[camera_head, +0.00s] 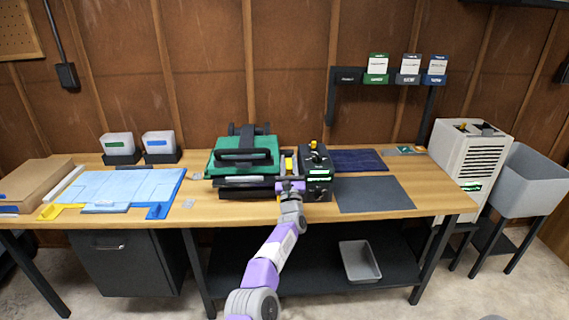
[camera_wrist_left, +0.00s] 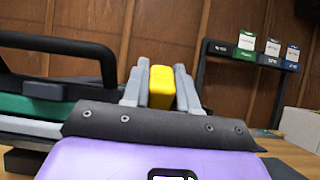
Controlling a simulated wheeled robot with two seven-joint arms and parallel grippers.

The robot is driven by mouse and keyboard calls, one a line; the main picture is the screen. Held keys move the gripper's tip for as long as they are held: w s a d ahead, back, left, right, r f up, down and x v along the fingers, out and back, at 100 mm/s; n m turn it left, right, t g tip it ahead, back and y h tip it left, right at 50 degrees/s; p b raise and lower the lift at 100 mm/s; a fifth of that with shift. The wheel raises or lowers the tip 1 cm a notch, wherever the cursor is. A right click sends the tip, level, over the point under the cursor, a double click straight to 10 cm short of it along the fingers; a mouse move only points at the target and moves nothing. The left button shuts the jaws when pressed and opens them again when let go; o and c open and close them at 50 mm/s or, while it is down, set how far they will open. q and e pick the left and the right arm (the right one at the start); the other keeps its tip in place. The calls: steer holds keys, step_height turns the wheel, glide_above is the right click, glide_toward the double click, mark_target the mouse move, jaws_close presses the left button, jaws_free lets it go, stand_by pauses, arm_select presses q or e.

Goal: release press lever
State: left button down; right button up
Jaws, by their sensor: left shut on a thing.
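The press (camera_head: 228,170), with a green top and black handle bar (camera_head: 246,155), stands on the workbench, its top lying low and flat over the base. The yellow press lever (camera_head: 289,163) is at its right side, beside the black control box (camera_head: 317,172). My left gripper (camera_head: 290,184) reaches in at the front of the lever. In the left wrist view the gripper (camera_wrist_left: 160,92) is shut on the yellow lever (camera_wrist_left: 161,86), one grey finger on each side. The lever's lower part is hidden by the gripper. My right gripper is not in view.
Blue cloth (camera_head: 130,186) and two bins with labels lie left on the workbench. A dark grey mat (camera_head: 372,194) lies right of the control box. A label rack (camera_head: 349,77) is on the wall. A white machine (camera_head: 465,155) and grey tub (camera_head: 530,182) stand at right.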

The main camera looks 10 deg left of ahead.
arm_select(q)
steer(key=shift+s+f+t, duration=0.1)
steer(key=shift+s+t, duration=0.2)
steer(key=shift+s, duration=0.1)
steer(key=shift+f, duration=0.1)
steer(key=shift+d+f, duration=0.15)
steer(key=shift+f, duration=0.1)
steer(key=c, duration=1)
jaws_free()
steer(key=shift+s+r, duration=0.15)
steer(key=shift+s, duration=0.05)
steer(key=shift+o, duration=0.2)
